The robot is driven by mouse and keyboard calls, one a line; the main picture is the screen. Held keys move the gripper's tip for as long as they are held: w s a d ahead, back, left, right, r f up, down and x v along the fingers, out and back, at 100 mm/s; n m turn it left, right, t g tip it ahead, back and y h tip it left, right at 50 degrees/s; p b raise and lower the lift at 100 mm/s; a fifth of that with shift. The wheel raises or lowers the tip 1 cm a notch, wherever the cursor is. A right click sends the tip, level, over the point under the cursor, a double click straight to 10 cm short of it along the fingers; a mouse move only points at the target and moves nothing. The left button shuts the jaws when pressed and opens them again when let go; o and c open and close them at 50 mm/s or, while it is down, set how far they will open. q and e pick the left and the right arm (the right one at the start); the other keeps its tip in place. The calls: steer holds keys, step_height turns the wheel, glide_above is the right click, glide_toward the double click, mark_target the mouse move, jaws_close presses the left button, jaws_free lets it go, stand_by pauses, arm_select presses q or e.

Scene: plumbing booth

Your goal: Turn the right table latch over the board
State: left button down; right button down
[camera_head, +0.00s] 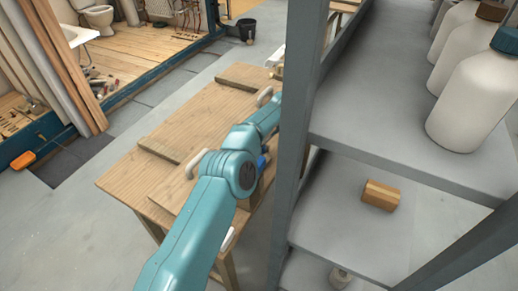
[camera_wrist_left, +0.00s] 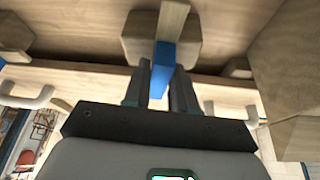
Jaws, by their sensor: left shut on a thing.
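In the left wrist view my left gripper (camera_wrist_left: 161,88) is shut on a blue tab (camera_wrist_left: 162,62). The tab sits at the end of a wooden latch bar (camera_wrist_left: 173,18) in front of a wooden block (camera_wrist_left: 140,38). In the head view the wooden table (camera_head: 225,97) stands left of the shelf post, with a flat board on it. A bit of blue (camera_head: 263,162) shows just right of my left arm's joint. My arm and the post hide the left gripper and most of the latch there. My right gripper is not in view.
White handles (camera_head: 197,163) stand on the table. Open floor (camera_head: 60,220) lies left.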

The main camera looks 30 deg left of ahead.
arm_select(q)
steer(key=shift+a+n, duration=0.1)
steer(key=shift+n, duration=0.2)
steer(key=shift+r, duration=0.1)
steer(key=c, duration=1)
jaws_free()
steer(key=p+v, duration=0.5)
steer(key=v, duration=1.1)
steer(key=shift+r, duration=0.1)
